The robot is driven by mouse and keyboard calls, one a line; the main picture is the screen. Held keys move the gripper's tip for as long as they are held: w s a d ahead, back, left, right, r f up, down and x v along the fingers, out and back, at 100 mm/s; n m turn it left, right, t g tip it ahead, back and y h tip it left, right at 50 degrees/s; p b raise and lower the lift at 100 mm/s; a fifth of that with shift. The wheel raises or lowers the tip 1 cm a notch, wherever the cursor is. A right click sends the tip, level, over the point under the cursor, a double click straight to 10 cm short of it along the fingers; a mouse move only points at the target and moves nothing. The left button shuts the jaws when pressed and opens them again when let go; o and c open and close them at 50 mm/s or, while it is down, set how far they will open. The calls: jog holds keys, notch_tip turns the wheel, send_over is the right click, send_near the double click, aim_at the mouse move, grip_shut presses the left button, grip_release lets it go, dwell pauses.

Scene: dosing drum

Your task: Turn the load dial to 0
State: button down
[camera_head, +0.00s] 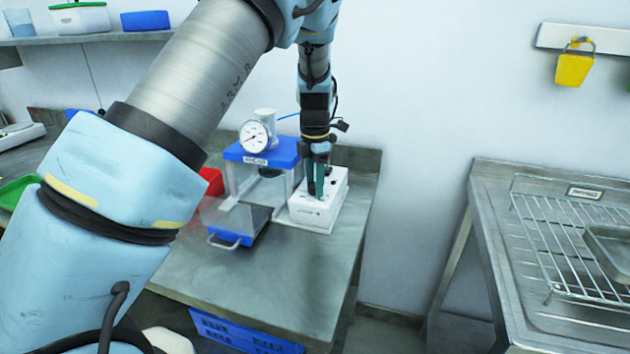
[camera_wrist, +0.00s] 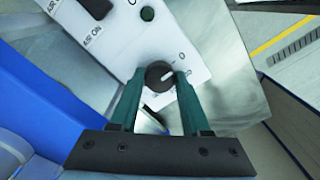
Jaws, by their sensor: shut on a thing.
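The load dial (camera_wrist: 159,75) is a round black knob with a light pointer mark, on the white face of a control box (camera_head: 324,212). In the wrist view its mark points to the upper right, toward a printed label beside it. My gripper (camera_wrist: 157,85) has its two green fingers on either side of the dial, shut on it. In the head view my gripper (camera_head: 316,190) reaches down onto the top of the box, and the dial is hidden there by the fingers. A second black knob (camera_wrist: 97,7) and a green button (camera_wrist: 147,14) sit higher on the same panel.
A blue-topped device with a round gauge (camera_head: 254,137) stands left of the box, with a clear-walled chamber and handle (camera_head: 226,242) in front. The front of the steel table (camera_head: 292,283) is clear. A wire rack (camera_head: 548,235) lies on another table at right.

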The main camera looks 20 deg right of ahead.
aim_at(314, 185)
dwell(0.3)
jog(key=shift+c, duration=1.8)
grip_release()
jog(key=shift+r, duration=0.1)
notch_tip(314, 185, up, 11)
jog(key=b, duration=0.2)
jog(key=shift+f+b, duration=0.2)
jog(key=shift+b, duration=0.2)
jog(key=w+a+f+m, duration=0.1)
jog(key=a+m, duration=0.3)
jog(key=a, duration=0.5)
jog(key=a+f+m, duration=0.2)
jog(key=a+m, duration=0.1)
jog(key=a, duration=0.7)
jog(key=s+a+f+m, duration=0.1)
jog(key=s+a+m, duration=0.5)
jog(key=a, duration=0.3)
jog(key=s+a+f+m+t, duration=0.1)
jog(key=s+a+f+m, duration=0.1)
jog(key=s+a+m, duration=0.4)
jog(key=a, duration=0.2)
jog(key=shift+a+m+t, duration=0.3)
jog(key=shift+a+m, duration=0.05)
jog(key=shift+m, duration=0.05)
